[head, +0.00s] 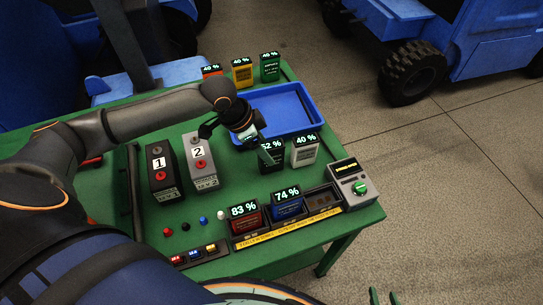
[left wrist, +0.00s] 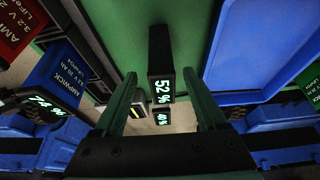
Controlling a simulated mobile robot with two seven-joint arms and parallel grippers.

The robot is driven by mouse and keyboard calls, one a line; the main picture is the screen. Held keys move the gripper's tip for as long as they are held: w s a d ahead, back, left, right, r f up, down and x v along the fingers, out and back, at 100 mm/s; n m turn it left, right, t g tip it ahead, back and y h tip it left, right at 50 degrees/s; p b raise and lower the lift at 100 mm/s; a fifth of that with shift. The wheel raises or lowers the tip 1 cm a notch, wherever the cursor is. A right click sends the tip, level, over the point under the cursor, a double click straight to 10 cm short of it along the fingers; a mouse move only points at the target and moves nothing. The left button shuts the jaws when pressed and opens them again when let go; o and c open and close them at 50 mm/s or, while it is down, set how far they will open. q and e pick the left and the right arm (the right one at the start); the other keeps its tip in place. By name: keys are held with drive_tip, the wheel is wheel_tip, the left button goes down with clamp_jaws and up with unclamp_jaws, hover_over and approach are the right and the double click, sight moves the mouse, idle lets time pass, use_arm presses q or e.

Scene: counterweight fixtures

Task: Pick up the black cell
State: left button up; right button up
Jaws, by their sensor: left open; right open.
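The black cell (head: 273,167) stands upright on the green table, with "52 %" on its display, partly hidden by my gripper in the head view. My left gripper (head: 264,150) is open and points down over it. In the left wrist view the black cell (left wrist: 160,52) lies between the two spread green fingers of my left gripper (left wrist: 160,76), with a gap visible on both sides. My right gripper (head: 384,297) shows only its fingertips at the bottom edge, open and apart, well away from the cell.
A blue tray (head: 318,124) lies behind. A front rack holds a red cell (head: 244,219) and a blue cell (head: 288,205) beside an empty slot (head: 322,199). Numbered boxes (head: 202,162) stand left.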

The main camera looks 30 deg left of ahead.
sight(271, 155)
use_arm(q)
drive_tip(key=x, duration=0.5)
drive_tip(key=shift+w+a, duration=0.1)
drive_tip(key=shift+c, duration=0.4)
clamp_jaws()
idle(0.9)
